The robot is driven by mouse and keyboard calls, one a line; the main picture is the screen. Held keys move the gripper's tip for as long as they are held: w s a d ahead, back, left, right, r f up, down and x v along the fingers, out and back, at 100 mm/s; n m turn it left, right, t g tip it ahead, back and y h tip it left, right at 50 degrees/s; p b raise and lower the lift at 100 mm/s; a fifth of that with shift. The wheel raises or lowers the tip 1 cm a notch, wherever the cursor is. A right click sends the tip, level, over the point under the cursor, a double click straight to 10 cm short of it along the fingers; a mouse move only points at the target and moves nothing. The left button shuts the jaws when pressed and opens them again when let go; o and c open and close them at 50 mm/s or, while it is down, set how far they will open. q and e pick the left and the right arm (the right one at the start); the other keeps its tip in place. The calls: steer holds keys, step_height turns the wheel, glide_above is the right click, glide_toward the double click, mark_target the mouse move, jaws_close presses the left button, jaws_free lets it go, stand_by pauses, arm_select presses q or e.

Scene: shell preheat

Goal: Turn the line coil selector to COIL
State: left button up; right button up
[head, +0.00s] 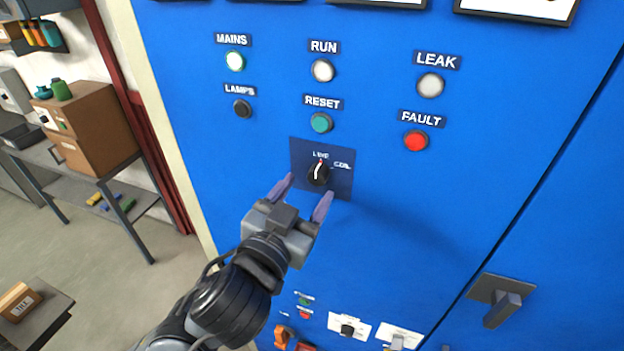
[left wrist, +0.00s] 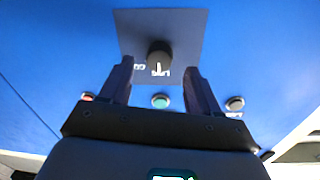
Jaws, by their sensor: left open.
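The line coil selector is a black rotary knob (head: 318,174) on a dark blue plate (head: 342,186) on the blue panel. Its white pointer mark points up at the LINE label; the COIL label is up and to the right of the knob. My left gripper (head: 310,185) is open and empty just in front of the plate, its fingers spread to either side of the knob. In the left wrist view, upside down, the knob (left wrist: 159,57) shows between and just beyond the fingertips, its mark towards LINE. No contact shows. My right gripper is out of view.
Above the selector are the green RESET button (head: 321,122), the red FAULT button (head: 415,140) and the lit MAINS lamp (head: 235,61). A handle (head: 502,300) juts out at lower right. Small switches (head: 348,329) sit below. The panel right of the selector is clear.

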mark_target(315, 180)
arm_select(q)
steer(key=shift+p+x, duration=0.3)
steer(key=shift+x, duration=1.4)
steer(key=c, duration=1)
steer(key=shift+c, duration=0.2)
